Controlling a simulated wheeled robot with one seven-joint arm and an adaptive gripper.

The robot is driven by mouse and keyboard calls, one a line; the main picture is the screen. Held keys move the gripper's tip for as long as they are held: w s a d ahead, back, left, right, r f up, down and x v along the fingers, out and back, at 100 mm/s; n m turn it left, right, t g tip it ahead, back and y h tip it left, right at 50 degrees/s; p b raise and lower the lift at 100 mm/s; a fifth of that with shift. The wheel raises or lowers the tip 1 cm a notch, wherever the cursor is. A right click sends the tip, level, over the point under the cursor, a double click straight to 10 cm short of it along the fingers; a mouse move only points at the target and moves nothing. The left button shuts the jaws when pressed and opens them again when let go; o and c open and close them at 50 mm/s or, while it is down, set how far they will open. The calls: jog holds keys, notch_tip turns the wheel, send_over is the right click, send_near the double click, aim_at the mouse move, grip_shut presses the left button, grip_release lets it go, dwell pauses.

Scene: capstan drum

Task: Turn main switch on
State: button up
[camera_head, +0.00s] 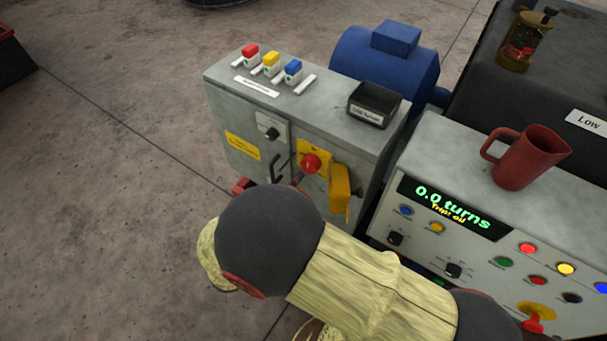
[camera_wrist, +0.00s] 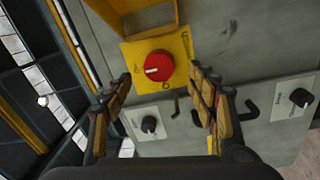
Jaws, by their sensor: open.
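The red rotary knob (camera_head: 312,163) sits on a yellow plate on the front of the grey cabinet (camera_head: 225,110); I take it as the main switch. In the wrist view the red knob (camera_wrist: 160,67) shows a white mark on its left side. The plate's lettering is too small to read. My gripper (camera_wrist: 165,80) is open and empty, one finger on each side of the knob in that view. Contact with the knob cannot be told.
A yellow bracket-like part (camera_head: 339,190) sticks out right beside the knob. A black knob (camera_head: 271,132) and a black handle (camera_head: 279,166) are on the same front. The control panel (camera_head: 450,222) with a red mug (camera_head: 525,160) stands right.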

jog(key=v, duration=0.6)
dwell(0.5)
